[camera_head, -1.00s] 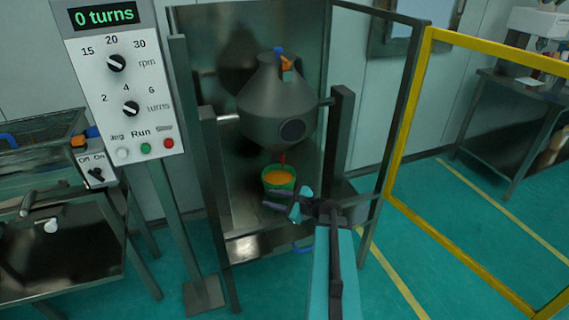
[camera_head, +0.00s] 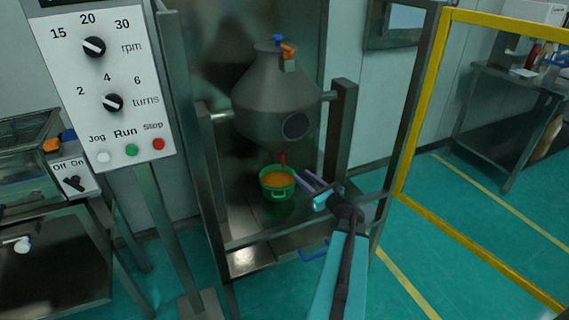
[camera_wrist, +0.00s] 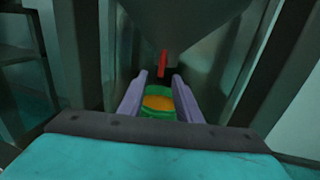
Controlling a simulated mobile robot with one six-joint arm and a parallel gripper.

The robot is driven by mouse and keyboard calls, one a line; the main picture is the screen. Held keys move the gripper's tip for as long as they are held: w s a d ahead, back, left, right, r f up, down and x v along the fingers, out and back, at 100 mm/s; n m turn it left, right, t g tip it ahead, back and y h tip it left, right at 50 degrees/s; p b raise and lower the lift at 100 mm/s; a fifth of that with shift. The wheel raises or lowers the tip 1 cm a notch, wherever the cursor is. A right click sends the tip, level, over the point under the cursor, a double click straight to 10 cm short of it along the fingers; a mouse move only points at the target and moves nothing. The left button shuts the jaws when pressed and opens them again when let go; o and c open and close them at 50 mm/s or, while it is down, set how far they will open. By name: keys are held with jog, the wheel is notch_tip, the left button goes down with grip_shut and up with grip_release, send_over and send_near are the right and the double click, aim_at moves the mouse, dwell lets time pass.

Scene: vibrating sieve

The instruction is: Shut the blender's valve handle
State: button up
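The blender (camera_head: 268,98) is a grey double-cone vessel hung between two posts. Its valve handle (camera_head: 282,158) is a small red lever under the lower outlet, pointing down, just above a green bucket. In the wrist view the red handle (camera_wrist: 163,63) hangs beyond and above the fingertips, near the middle. My gripper (camera_head: 305,183) is open, its two pale purple fingers pointing at the handle and bucket from the right front. In the wrist view the gripper (camera_wrist: 161,78) has nothing between its fingertips. The valve body is hard to make out in shadow.
The green bucket (camera_head: 279,193) with orange contents stands below the outlet, close to my fingers. The right post (camera_head: 341,130) is close beside my arm. A yellow-framed guard door (camera_head: 422,108) stands open at right. A control panel (camera_head: 107,85) stands at left.

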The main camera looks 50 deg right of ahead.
aim_at(282, 159)
jog(key=shift+d, duration=0.2)
jog(key=w+d, duration=0.2)
jog(key=w, duration=1.1)
jog(key=shift+d+p, duration=0.25)
jog(key=shift+p, duration=0.05)
jog(key=shift+w, duration=0.1)
